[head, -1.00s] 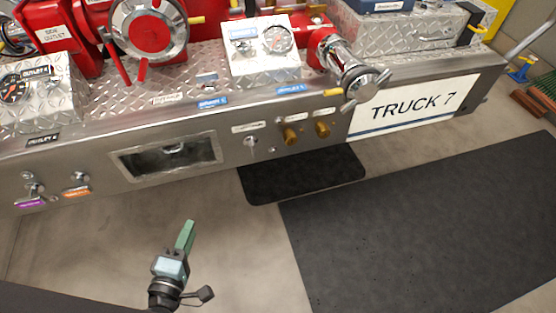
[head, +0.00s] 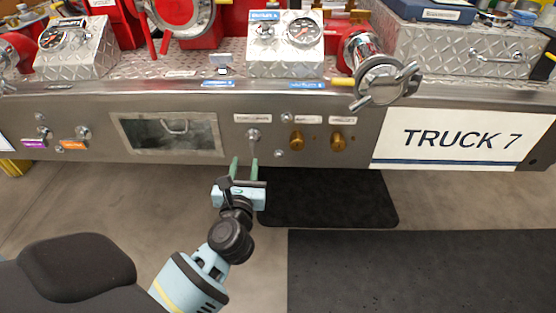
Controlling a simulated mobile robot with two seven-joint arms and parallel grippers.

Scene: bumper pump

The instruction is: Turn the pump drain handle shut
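The pump drain handle is most likely the small silver lever (head: 253,136) on the truck's front metal panel, under a white label (head: 253,118) too small to read surely. Its lever hangs downward. My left gripper (head: 244,163) is just below it, with its two green fingers apart and pointing up at the panel. The right fingertip overlaps the lever's lower end in the picture. I cannot tell whether they touch. Nothing shows between the fingers. My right gripper is out of view.
Two brass knobs (head: 297,140) (head: 337,141) sit right of the lever. A recessed opening (head: 168,134) lies to its left. A chrome capped outlet (head: 382,80) juts out at upper right. Black mats (head: 325,198) (head: 420,270) lie on the floor in front.

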